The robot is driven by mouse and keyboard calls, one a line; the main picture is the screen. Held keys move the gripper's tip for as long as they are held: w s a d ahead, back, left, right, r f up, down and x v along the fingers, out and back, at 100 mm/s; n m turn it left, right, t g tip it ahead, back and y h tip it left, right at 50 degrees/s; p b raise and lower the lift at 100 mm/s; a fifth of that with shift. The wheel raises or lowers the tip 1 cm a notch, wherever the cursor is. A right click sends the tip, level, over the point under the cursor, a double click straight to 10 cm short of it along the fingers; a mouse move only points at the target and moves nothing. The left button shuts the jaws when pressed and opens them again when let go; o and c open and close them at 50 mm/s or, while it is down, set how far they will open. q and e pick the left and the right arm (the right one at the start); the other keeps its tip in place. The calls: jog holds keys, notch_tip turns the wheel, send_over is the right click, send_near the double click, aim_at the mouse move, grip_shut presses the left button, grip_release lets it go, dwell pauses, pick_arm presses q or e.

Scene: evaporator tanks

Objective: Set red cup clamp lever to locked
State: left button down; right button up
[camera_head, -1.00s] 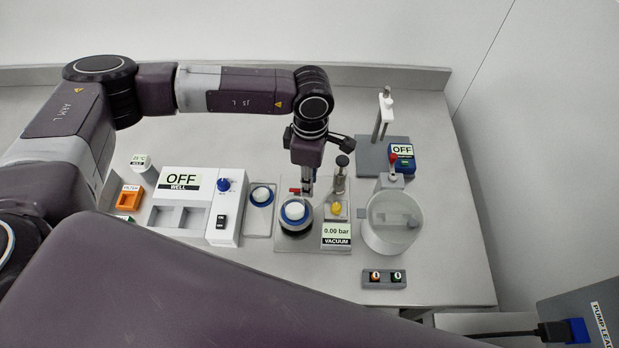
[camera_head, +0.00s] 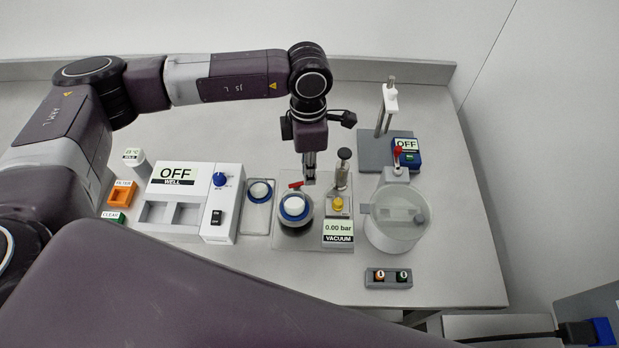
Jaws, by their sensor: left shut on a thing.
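The red cup clamp lever (camera_head: 295,185) shows as a short red bar just behind the round dark cup holder (camera_head: 296,221). A white cup with a blue ring (camera_head: 294,207) sits in that holder. My left gripper (camera_head: 309,181) points down from above, at the right end of the red lever. Its fingers are shut on the lever, and the fingers hide that end. My right gripper is not in view.
A vacuum readout (camera_head: 338,231) showing 0.00 bar and a metal post (camera_head: 343,167) stand close right of the lever. A well unit (camera_head: 224,204) marked OFF is left. A clear round vessel (camera_head: 396,228) stands right. The back bench is mostly clear.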

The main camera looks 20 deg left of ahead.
pick_arm(q)
jog(key=shift+w+a+r+n+t+b, duration=0.2)
jog(key=shift+a+n+b, duration=0.35)
jog(key=shift+n+b, duration=1.65)
jog(key=shift+w+a+f+n+t+b, duration=0.1)
jog(key=shift+w+a+n+b, duration=0.3)
jog(key=shift+n+b, duration=1.85)
jog(key=shift+w+a+r+n+t+b, duration=0.15)
jog(key=shift+a+n+b, duration=0.55)
jog(key=shift+n+b, duration=1.5)
jog(key=shift+n+p, duration=0.45)
jog(key=shift+n, duration=0.1)
jog(key=c, duration=2)
grip_release()
jog(key=shift+s, duration=0.1)
jog(key=shift+o, duration=0.3)
jog(key=shift+f, duration=0.1)
notch_tip(320, 180, up, 12)
jog(key=shift+a, duration=0.35)
